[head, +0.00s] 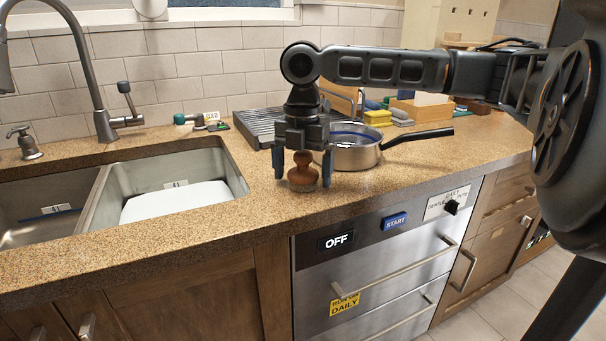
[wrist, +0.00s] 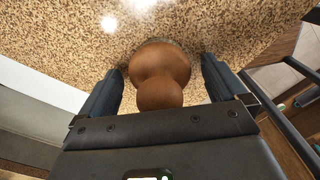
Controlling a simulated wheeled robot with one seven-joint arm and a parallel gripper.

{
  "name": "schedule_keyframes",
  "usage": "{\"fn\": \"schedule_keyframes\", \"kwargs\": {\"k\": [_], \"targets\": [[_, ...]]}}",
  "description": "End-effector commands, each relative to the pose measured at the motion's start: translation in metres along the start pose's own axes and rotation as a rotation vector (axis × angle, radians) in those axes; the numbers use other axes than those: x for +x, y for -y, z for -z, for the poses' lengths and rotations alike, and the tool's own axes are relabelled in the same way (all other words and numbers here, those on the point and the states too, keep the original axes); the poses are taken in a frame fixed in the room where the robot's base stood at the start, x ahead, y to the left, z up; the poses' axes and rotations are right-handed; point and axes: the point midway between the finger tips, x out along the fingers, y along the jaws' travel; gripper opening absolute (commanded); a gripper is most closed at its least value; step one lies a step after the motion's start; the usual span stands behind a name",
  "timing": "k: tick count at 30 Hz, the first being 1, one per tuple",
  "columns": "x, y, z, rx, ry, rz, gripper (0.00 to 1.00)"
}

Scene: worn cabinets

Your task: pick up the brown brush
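The brown brush (head: 303,174) stands upright on the speckled counter, with a rounded knob on top and a wider round body below. My gripper (head: 304,172) points down over it, with one finger on each side of the brush. In the wrist view the brush (wrist: 160,75) sits between the two blue-grey fingers (wrist: 162,85). Gaps show between the fingers and the brush, so the gripper is open around it. The underside of the brush is hidden.
A metal saucepan (head: 352,152) with a black handle stands close behind the brush. A double sink (head: 105,195) with a faucet (head: 95,80) lies to the left. A dark drying rack (head: 262,124) and sponges (head: 378,117) are at the back. The counter's front edge is near.

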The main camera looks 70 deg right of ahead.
Motion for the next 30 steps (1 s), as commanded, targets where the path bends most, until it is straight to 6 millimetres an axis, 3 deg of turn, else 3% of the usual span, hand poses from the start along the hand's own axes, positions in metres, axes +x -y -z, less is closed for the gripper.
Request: {"fn": "schedule_keyframes", "kwargs": {"k": [2, 19, 30], "targets": [[-0.0001, 0.0, 0.0001, 0.0, 0.0, 0.0, 0.91], [-0.0002, -0.0001, 0.0002, 0.0, -0.001, 0.0, 0.37], [-0.0062, -0.0004, 0.0002, 0.0, -0.001, -0.001, 0.37]]}}
